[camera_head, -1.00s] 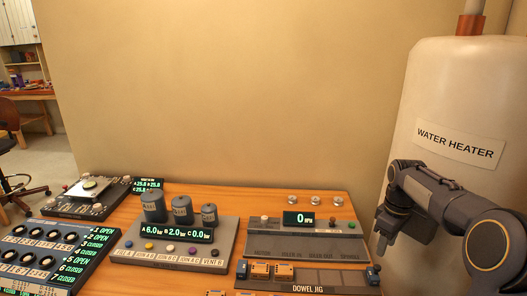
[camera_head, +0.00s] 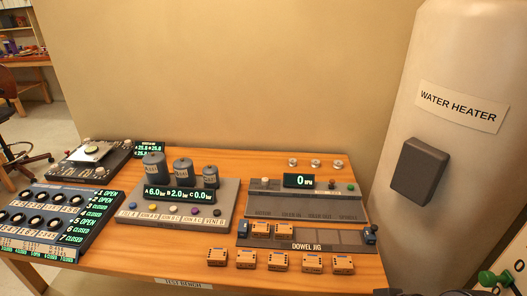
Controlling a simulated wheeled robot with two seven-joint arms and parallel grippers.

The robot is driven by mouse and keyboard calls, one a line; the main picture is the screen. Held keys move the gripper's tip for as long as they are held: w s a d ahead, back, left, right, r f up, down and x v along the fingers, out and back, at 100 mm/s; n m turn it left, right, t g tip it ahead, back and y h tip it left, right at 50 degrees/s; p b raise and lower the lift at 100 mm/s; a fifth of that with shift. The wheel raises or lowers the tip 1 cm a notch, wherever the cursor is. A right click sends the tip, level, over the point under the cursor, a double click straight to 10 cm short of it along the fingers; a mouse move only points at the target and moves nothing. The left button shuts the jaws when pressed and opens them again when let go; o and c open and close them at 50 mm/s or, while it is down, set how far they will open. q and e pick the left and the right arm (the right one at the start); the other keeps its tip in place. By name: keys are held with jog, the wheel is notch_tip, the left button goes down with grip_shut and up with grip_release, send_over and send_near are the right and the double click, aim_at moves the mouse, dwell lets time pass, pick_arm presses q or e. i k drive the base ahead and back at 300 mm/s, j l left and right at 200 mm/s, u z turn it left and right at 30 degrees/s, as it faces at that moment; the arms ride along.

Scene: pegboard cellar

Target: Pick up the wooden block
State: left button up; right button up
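Several small orange-brown wooden blocks show in the head view. A row of loose blocks lies along the front of the table, from the leftmost block (camera_head: 217,257) to the rightmost block (camera_head: 343,264). Two more blocks, a left one (camera_head: 261,229) and a right one (camera_head: 284,230), sit on the left part of the dowel jig (camera_head: 335,240). I cannot tell which block the task names. No gripper can be made out; only a dark sliver shows at the bottom edge, right of the table, too little to identify.
The wooden table (camera_head: 300,169) also bears a valve panel (camera_head: 58,218), a gauge unit with three grey cylinders (camera_head: 178,205) and a grey tray panel (camera_head: 305,207). A water heater (camera_head: 455,60) with a dark box (camera_head: 420,172) stands right. A green-knobbed fitting (camera_head: 487,278) is lower right.

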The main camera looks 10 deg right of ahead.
aim_at(311, 264)
jog(key=z, duration=1.3)
jog(key=u, duration=0.7)
jog(key=i+l+u, duration=0.1)
jog(key=u, duration=0.3)
jog(key=l+u, duration=0.2)
jog(key=u, duration=0.2)
jog(key=l+u, duration=0.2)
jog(key=u, duration=0.2)
jog(key=i, duration=0.05)
